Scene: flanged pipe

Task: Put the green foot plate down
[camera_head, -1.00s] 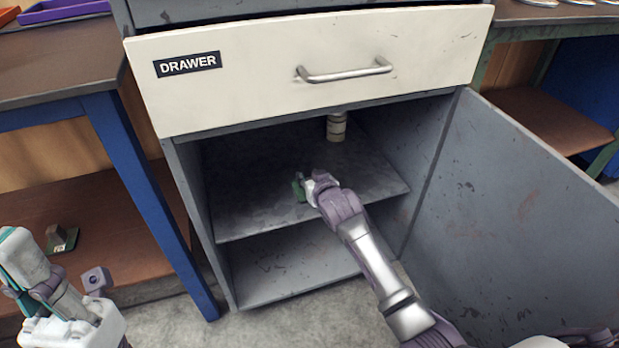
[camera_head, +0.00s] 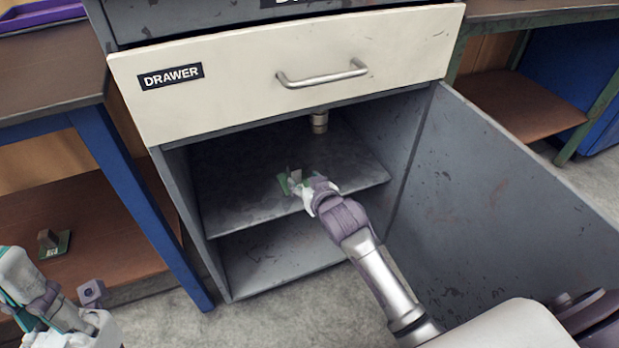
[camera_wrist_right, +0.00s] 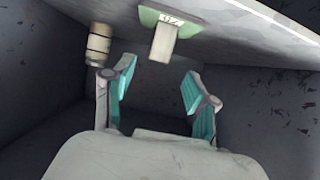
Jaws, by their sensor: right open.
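The green foot plate (camera_head: 284,184) stands on the cabinet's upper shelf, its pale block (camera_head: 297,176) sticking up. In the right wrist view the green plate (camera_wrist_right: 148,17) lies against the shelf surface and its block (camera_wrist_right: 162,43) points between the fingers. My right gripper (camera_head: 306,191) is just in front of it. In the right wrist view my right gripper (camera_wrist_right: 160,72) is open, with gaps between both fingers and the block. My left gripper (camera_head: 12,290) is at the lower left edge, partly cut off, away from the cabinet; its fingers are unclear.
A beige banded cylinder (camera_head: 320,122) is at the back of the shelf (camera_head: 235,205). The white drawer (camera_head: 230,80) is above, the open door (camera_head: 500,190) at right. Another green plate with a block (camera_head: 54,243) is on the left bench's lower shelf.

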